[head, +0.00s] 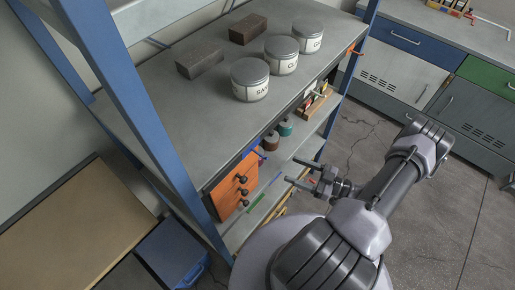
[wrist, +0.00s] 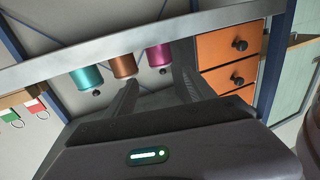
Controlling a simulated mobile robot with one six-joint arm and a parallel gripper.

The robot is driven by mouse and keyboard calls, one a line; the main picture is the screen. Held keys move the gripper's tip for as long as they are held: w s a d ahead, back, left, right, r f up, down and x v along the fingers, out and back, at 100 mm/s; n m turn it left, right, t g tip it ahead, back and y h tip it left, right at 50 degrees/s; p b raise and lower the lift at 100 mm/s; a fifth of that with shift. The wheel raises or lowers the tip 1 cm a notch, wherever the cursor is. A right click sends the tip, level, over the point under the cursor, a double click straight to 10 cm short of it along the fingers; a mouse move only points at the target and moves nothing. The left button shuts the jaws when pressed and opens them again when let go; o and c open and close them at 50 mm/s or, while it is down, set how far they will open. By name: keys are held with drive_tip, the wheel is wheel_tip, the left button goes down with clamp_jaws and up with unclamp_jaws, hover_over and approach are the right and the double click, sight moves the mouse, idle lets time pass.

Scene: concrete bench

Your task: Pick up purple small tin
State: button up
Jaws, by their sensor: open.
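The purple small tin (wrist: 158,55) shows in the wrist view, at the end of a row beside a brown tin (wrist: 123,65) and a teal tin (wrist: 87,77). In the head view I cannot clearly make out the purple tin; the upper shelf edge and orange drawer unit crowd that spot. My gripper (wrist: 155,88) is open and empty, its two fingers pointing toward the row, apart from the purple tin. In the head view my gripper (head: 298,171) is in front of the lower shelf, right of the orange drawers.
The orange drawer unit (head: 235,187) with dark knobs stands left of the tins. The grey upper shelf (head: 205,105) overhangs the row and carries three white canisters (head: 250,82) and two dark bricks (head: 200,60). A blue post (head: 350,70) rises at the right. Floor to the right is clear.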

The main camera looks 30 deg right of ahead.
drive_tip(key=b+x, duration=0.2)
drive_tip(key=x, duration=1.1)
drive_tip(key=shift+w+f+b, duration=0.1)
drive_tip(key=shift+w+b, duration=0.1)
drive_tip(key=shift+b, duration=0.1)
